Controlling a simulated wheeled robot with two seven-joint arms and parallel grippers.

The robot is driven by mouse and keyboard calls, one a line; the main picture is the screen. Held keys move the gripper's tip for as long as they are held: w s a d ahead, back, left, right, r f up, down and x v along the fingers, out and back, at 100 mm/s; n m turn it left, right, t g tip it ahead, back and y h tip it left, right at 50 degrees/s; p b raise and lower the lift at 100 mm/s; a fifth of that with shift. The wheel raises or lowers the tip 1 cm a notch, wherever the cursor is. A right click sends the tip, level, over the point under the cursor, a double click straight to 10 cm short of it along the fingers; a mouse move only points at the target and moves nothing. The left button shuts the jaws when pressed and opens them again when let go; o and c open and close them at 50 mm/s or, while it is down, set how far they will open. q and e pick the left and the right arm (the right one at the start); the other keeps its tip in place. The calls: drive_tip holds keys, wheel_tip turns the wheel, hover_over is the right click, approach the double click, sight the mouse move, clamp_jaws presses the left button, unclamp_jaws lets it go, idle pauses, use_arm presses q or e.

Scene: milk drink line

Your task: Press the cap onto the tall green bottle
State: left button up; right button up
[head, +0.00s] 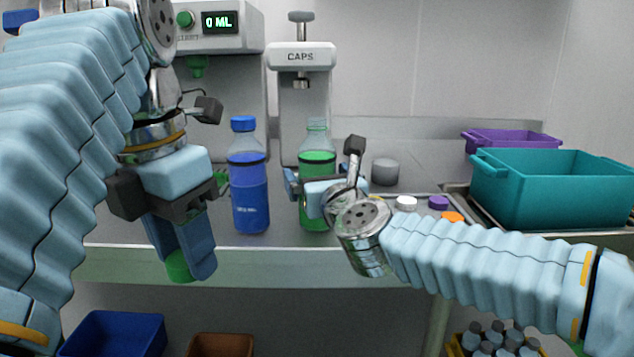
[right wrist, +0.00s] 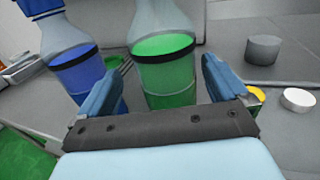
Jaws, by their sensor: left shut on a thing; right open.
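The tall green bottle (head: 318,190) stands upright on the counter in front of the caps press (head: 302,58), with a clear uncapped neck. In the right wrist view the green bottle (right wrist: 165,72) shows between my fingers, its top cut off. My right gripper (head: 300,190) is open, its fingers on either side of the bottle; I cannot tell if they touch it. My left gripper (head: 190,262) points down at the counter's front edge, left of the blue bottle, shut on a green cap (head: 180,267).
A blue-capped blue bottle (head: 249,190) stands close left of the green bottle. White (head: 405,203), purple (head: 438,202) and orange (head: 453,217) caps lie to the right, near a grey cylinder (head: 385,172). A teal crate (head: 550,190) and a purple crate (head: 510,139) stand further right.

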use_arm(q)
drive_tip(key=shift+r+p, duration=0.7)
use_arm(e)
drive_tip(key=x, duration=0.4)
drive_tip(key=shift+w+d, duration=0.15)
drive_tip(key=shift+d, duration=0.15)
drive_tip(key=shift+w+a+f, duration=0.1)
drive_tip(key=shift+w+a, duration=0.05)
drive_tip(key=shift+w, duration=0.4)
drive_tip(key=shift+c, duration=0.3)
drive_tip(key=c, duration=1.4)
